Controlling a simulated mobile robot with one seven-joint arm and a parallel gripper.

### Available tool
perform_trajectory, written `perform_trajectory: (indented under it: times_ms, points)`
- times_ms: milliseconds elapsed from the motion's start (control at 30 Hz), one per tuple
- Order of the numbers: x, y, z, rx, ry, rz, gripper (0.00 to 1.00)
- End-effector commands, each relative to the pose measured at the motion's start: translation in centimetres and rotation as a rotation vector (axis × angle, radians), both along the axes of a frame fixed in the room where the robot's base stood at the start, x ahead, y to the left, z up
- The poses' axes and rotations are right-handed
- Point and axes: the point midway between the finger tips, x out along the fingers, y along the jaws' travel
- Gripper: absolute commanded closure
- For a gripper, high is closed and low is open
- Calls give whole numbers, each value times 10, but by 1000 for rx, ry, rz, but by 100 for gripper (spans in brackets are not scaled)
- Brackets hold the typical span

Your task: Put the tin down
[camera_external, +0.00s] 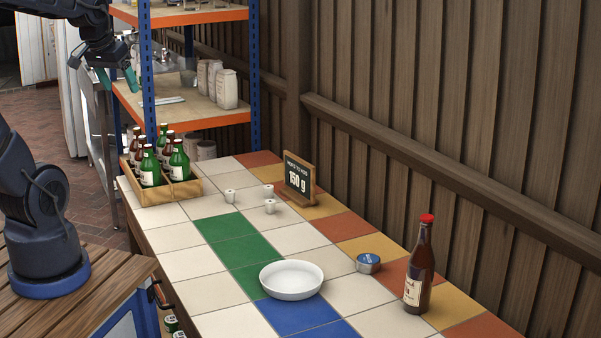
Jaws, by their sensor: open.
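A small round tin (368,263) with a blue lid stands on the tiled table (302,235), between the white dish and the brown bottle. My gripper (118,78) is at the upper left, high above the floor and in front of the shelf. Its teal-tipped fingers are apart with nothing seen between them. It is well away from the tin and not touching the table.
A white dish (291,280) and a red-capped brown bottle (420,268) stand near the tin. A wooden crate of bottles (150,196) sits at the far left corner.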

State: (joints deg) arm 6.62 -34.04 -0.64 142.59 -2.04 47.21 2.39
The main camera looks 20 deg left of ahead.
Motion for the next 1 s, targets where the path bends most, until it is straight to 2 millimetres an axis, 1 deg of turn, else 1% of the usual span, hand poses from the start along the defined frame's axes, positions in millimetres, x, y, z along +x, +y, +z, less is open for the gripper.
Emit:
perform_trajectory:
  times_ms: [33,133,200,333,467,733,767,800,867,900,1000]
  points:
    - [-13,12,3,1,-2,34,25]
    - [-35,28,5,6,8,87,25]
    - [-47,35,5,8,12,113,25]
    - [-60,43,5,10,20,145,25]
    - [-64,45,5,11,23,153,25]
    - [-63,45,5,11,23,152,25]
    - [-64,45,5,11,23,152,23]
    - [-64,45,5,10,22,152,15]
    - [-63,45,5,10,22,152,3]
    - [-63,45,5,10,22,152,0]
    - [-63,45,5,10,22,152,0]
